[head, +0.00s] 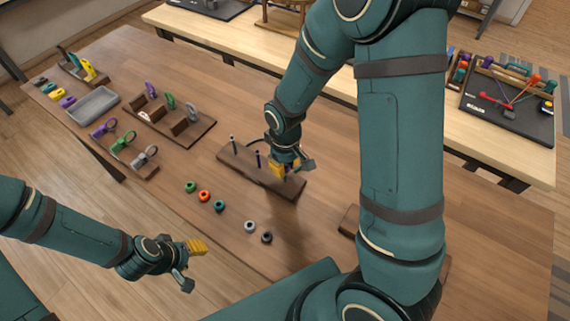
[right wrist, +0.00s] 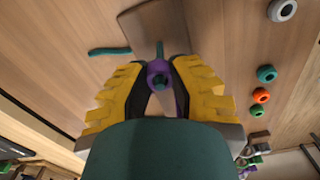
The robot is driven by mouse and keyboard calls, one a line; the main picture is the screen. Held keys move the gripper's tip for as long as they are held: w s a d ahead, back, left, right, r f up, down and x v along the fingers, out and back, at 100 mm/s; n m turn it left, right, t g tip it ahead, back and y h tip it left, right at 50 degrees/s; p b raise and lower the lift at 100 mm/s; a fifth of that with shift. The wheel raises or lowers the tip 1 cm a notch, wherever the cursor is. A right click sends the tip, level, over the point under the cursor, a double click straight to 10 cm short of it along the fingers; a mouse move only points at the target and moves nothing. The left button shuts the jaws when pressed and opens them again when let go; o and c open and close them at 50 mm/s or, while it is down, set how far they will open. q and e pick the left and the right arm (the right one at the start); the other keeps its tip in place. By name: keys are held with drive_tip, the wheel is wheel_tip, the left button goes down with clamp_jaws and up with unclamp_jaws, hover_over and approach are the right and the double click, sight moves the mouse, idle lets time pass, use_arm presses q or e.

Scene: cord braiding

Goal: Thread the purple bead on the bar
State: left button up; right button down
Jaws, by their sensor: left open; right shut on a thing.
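The purple bead (right wrist: 154,70) is pinched between the yellow finger pads of my right gripper (right wrist: 160,85) in the right wrist view. A teal bar (right wrist: 159,48) shows right beside the bead, and something dark shows in the bead's hole. I cannot tell whether the bar passes through it. In the head view my right gripper (head: 289,172) is low over the right end of the brown wooden board (head: 243,167). Thin upright bars (head: 233,142) stand on that board; the gripper hides the bead there. My left gripper (head: 193,266) is open and empty, near the table's front edge.
Loose beads lie in front of the board: green (head: 190,187), orange (head: 204,196), teal (head: 219,206), grey (head: 250,227) and dark (head: 266,237). Wooden racks (head: 180,127) and a grey tray (head: 94,104) stand at the left. My right arm covers much of the right side.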

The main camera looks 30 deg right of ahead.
drive_tip(key=shift+c, duration=2.3)
unclamp_jaws()
drive_tip(key=shift+r, duration=0.1)
drive_tip(key=shift+r+p, duration=2.4)
drive_tip(key=shift+r, duration=0.55)
